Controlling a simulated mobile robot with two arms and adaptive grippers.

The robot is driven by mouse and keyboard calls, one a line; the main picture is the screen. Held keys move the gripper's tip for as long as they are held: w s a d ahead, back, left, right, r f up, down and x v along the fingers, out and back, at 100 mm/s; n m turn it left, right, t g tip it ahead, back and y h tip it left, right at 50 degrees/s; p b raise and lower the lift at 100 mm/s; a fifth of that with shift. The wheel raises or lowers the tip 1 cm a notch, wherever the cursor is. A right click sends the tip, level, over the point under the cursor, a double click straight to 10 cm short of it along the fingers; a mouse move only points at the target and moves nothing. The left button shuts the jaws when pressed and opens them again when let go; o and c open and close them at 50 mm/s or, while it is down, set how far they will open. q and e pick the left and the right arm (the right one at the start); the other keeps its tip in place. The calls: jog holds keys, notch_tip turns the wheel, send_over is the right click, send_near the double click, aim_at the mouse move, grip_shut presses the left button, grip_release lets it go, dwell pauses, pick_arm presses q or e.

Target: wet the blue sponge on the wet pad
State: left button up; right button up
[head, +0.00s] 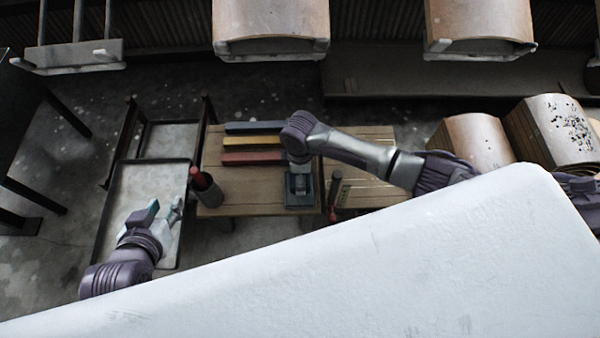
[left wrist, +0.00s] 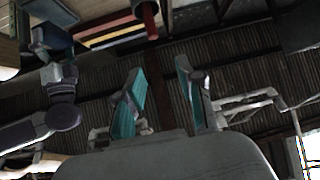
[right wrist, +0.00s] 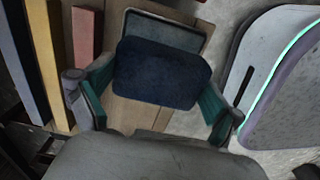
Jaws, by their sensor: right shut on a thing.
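My right gripper (right wrist: 158,100) is shut on the blue sponge (right wrist: 162,75), a dark blue rounded block between its teal fingers. The sponge is over a dark-rimmed grey tray (right wrist: 192,26), which looks like the wet pad; the sponge hides much of it. I cannot tell whether they touch. In the head view my right gripper (head: 300,182) points down at the bench, over the tray, and the sponge is hard to make out. My left gripper (head: 162,214) is open and empty over the floor tray at left; its spread teal fingers show in the left wrist view (left wrist: 162,88).
The wooden bench (head: 240,197) carries dark blue (head: 255,127), yellow (head: 250,143) and red (head: 250,158) bars left of my right gripper. A cup (head: 211,196) with a red stick stands at its left edge. A red-handled tool (head: 333,205) lies to the right. A large white surface (head: 400,260) fills the foreground.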

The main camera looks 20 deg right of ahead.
jog(key=shift+r+p, duration=0.55)
pick_arm(q)
jog(key=s+a+f+g+y+p, duration=0.1)
jog(key=s+a+f+g, duration=0.2)
jog(key=s, duration=0.6)
jog(key=shift+s+f+g, duration=0.2)
jog(key=shift+f+g, duration=0.4)
jog(key=shift+g, duration=0.8)
pick_arm(e)
jog(key=shift+r, duration=0.4)
pick_arm(q)
jog(key=shift+a, duration=0.1)
